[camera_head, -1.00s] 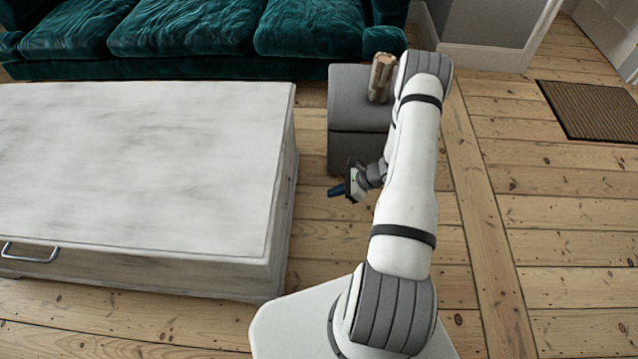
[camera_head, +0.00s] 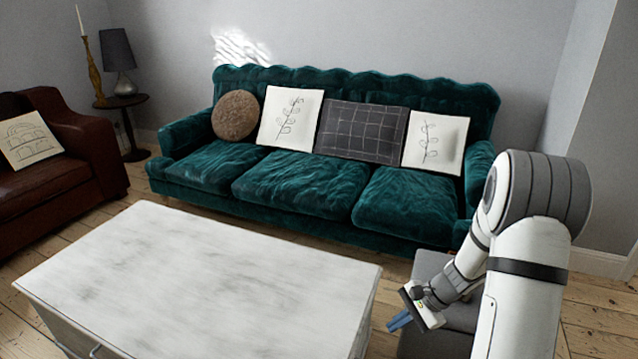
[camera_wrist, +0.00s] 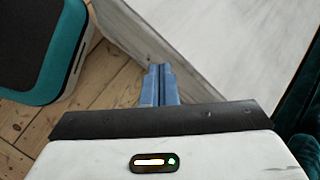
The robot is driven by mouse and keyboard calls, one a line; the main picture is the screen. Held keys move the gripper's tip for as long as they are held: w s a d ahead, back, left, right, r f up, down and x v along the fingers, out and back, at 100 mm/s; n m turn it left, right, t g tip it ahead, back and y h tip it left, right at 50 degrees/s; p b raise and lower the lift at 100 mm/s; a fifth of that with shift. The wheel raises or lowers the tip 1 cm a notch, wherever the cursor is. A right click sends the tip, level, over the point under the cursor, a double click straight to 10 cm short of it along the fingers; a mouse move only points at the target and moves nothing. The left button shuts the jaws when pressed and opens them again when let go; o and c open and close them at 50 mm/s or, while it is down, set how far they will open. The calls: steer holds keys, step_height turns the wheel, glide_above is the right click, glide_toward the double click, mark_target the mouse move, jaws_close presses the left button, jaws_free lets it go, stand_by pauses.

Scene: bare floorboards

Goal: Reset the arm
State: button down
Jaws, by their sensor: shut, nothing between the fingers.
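My gripper (camera_head: 400,321) has blue fingers and is at the lower right of the head view, beside the right end of the white coffee table (camera_head: 200,275). The fingers are shut with nothing between them. They also show shut in the wrist view (camera_wrist: 159,84), pointing toward the gap between the floor and the table's side. My white arm is bent, with its elbow high on the right side of the head view.
A grey block-like seat (camera_head: 430,265) stands behind my gripper, partly hidden by my arm. A teal sofa (camera_head: 300,190) with several cushions stands behind the table. A brown leather armchair (camera_head: 95,150) and a small lamp table (camera_head: 122,101) are at the left.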

steer(key=s+a+r+n+h+p, duration=0.1)
steer(key=s+r+n+p, duration=0.3)
steer(key=r, duration=0.9)
steer(key=s+a+r+n+t+h+p, duration=0.1)
steer(key=s+r+n+h+p, duration=0.3)
steer(key=s+r+p, duration=0.3)
steer(key=s+a+r+n+t+h+p, duration=0.1)
steer(key=s+r+n+p, duration=0.3)
steer(key=r, duration=1.4)
steer(key=s+h+p, duration=0.1)
steer(key=s, duration=0.3)
steer(key=shift+a+r, duration=0.3)
steer(key=shift+a, duration=0.05)
